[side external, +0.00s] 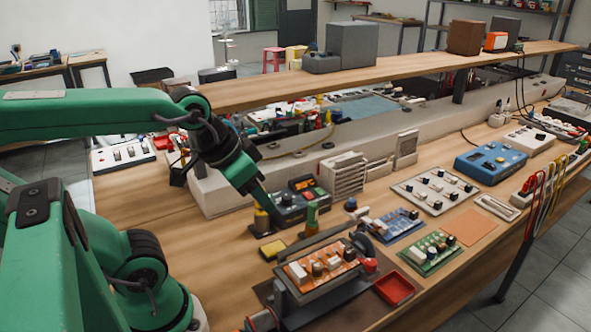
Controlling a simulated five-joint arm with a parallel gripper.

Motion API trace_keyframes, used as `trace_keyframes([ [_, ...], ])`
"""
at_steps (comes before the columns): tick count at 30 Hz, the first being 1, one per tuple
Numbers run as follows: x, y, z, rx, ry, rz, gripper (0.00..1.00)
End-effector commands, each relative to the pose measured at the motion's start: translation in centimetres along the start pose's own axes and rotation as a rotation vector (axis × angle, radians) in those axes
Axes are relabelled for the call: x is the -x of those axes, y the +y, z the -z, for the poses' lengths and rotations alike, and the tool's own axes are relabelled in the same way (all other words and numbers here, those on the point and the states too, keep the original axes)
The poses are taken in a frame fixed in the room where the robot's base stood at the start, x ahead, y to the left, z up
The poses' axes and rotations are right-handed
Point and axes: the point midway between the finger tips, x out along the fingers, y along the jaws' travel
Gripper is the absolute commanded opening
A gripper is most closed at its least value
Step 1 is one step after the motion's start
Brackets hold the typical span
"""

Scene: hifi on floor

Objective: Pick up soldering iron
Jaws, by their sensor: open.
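I cannot make out the soldering iron for certain. A small dark stand with a yellow upright piece (262,220) may hold it, just below the tip of my gripper (263,204). A green and orange upright piece (312,212) stands on a dark base to the right and could also be a tool handle. A dark station with a display (306,186) sits behind them. My gripper points down at the yellow piece, close in the picture; I cannot tell whether they touch. Its jaws are open, with nothing visibly held, and partly blend with the dark station.
A circuit board in a holder (318,266), a red tray (394,288) and a yellow sponge (272,248) lie in front. A blue meter (490,160) stands at right. A raised shelf (400,68) spans the back. Bare wood (180,225) shows at the left.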

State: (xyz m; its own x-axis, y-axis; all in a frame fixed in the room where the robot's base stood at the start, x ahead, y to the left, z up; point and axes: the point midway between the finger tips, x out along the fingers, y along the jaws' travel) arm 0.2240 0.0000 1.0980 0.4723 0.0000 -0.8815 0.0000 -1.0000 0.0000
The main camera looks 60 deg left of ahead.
Motion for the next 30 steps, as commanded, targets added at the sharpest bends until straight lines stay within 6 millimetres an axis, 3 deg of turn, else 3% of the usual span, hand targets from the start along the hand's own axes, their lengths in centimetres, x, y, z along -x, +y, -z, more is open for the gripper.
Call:
trace_keyframes([
  [8,-0.3,-0.7,0.6,0.000,-0.026,0.013,0.49],
  [14,-1.3,-2.5,2.0,-0.004,-0.091,0.039,0.49],
  [30,-6.8,-11.3,5.2,-0.009,-0.334,0.059,0.49],
])
